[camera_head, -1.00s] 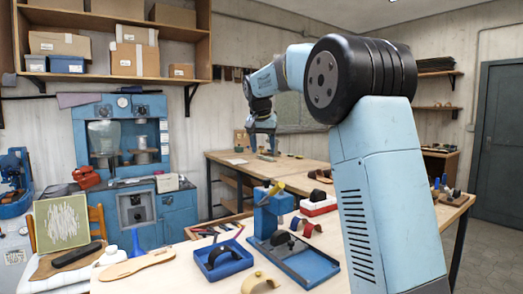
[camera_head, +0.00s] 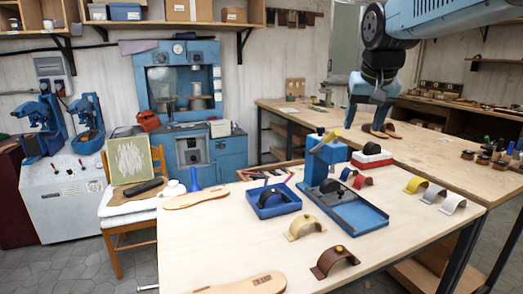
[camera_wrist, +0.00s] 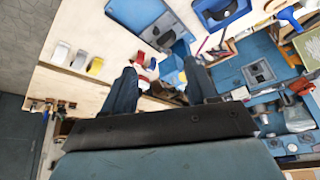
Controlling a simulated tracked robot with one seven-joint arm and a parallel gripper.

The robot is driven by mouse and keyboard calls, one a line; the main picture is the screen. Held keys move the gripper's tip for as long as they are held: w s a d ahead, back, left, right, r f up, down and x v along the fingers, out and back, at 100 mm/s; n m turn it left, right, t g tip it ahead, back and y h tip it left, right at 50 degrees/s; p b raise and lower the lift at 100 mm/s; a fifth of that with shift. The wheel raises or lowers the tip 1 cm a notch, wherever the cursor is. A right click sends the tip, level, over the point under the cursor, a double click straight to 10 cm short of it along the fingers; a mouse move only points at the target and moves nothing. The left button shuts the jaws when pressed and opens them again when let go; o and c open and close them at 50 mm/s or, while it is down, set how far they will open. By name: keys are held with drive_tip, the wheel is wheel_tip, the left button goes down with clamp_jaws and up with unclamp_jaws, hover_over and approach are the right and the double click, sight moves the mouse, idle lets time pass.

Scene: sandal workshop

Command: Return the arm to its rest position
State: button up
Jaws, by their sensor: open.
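My arm (camera_head: 440,18) reaches in from the upper right in the head view, with its wrist bent downward. My gripper (camera_head: 364,122) points down, open and empty, in front of the long back bench in the picture; its height above the bench is hard to tell. In the wrist view my gripper (camera_wrist: 160,68) shows two dark blue fingers spread apart with nothing held between them. The front table and its items show beyond the fingers, tilted in that view.
The front table (camera_head: 230,235) holds a blue press stand (camera_head: 322,165), a blue tray (camera_head: 274,205), sandal soles and curved straps. A pair of brown sandals (camera_head: 380,130) lies on the back bench (camera_head: 430,150). A blue machine (camera_head: 180,95) stands by the wall.

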drive_tip(key=s+f+n, duration=0.1)
drive_tip(key=s+f, duration=0.4)
drive_tip(key=s, duration=0.3)
drive_tip(key=s+f, duration=0.6)
drive_tip(key=s, duration=0.3)
drive_tip(key=shift+f+n+t, duration=0.15)
drive_tip(key=shift+n+t, duration=0.15)
drive_tip(key=shift+n, duration=0.1)
